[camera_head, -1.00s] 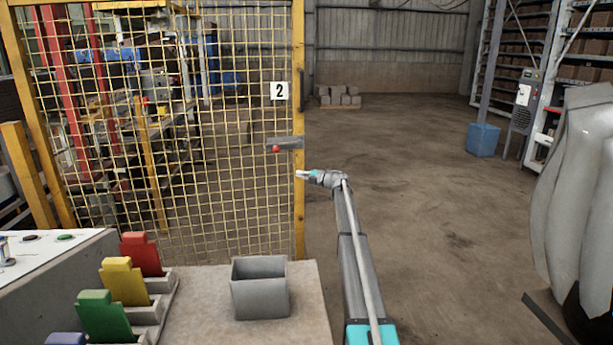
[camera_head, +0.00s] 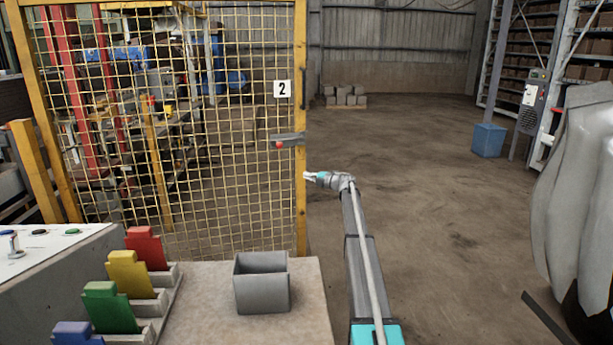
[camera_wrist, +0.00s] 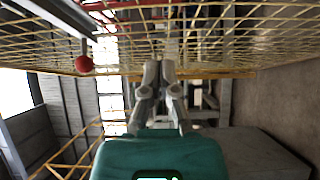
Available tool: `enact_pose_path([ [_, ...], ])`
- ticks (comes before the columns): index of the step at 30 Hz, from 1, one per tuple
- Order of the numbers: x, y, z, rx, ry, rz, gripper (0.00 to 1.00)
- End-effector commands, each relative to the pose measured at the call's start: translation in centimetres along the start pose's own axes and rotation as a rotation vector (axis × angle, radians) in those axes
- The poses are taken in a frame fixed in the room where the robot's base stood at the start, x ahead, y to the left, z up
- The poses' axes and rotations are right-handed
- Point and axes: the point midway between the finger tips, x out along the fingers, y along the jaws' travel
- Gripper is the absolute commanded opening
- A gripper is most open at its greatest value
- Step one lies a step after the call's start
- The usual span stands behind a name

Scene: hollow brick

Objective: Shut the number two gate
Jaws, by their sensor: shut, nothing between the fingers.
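The number two gate (camera_head: 225,150) is a yellow-framed wire mesh panel at the left of the head view, with a white "2" sign (camera_head: 282,89) near its right edge. A grey latch with a red knob (camera_head: 280,144) sits on its right post. In the wrist view the mesh (camera_wrist: 200,40) runs across the top, and the red knob (camera_wrist: 84,64) shows at upper left. My gripper (camera_head: 306,176) is shut and empty, just below the latch by the gate's right post. It also shows in the wrist view (camera_wrist: 160,70). I cannot tell whether it touches the post.
A grey hollow block (camera_head: 262,292) stands on a pale table (camera_head: 215,325) in front, beside coloured levers (camera_head: 130,275). A wrapped white bundle (camera_head: 580,190) stands at right, with a blue bin (camera_head: 488,140) behind. The floor right of the gate is open.

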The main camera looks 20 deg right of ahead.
Motion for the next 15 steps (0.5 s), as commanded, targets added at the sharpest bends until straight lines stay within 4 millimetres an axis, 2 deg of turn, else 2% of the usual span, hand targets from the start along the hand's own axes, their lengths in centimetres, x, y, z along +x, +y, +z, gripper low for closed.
enact_pose_path([
  [1, -0.6, 0.0, -0.5, 0.0, 0.0, 0.0, 0.0],
  [3, -1.7, 0.0, 0.8, 0.0, -0.004, 0.0, 0.0],
  [15, -6.8, 0.0, 4.1, 0.0, 0.0, 0.0, 0.0],
])
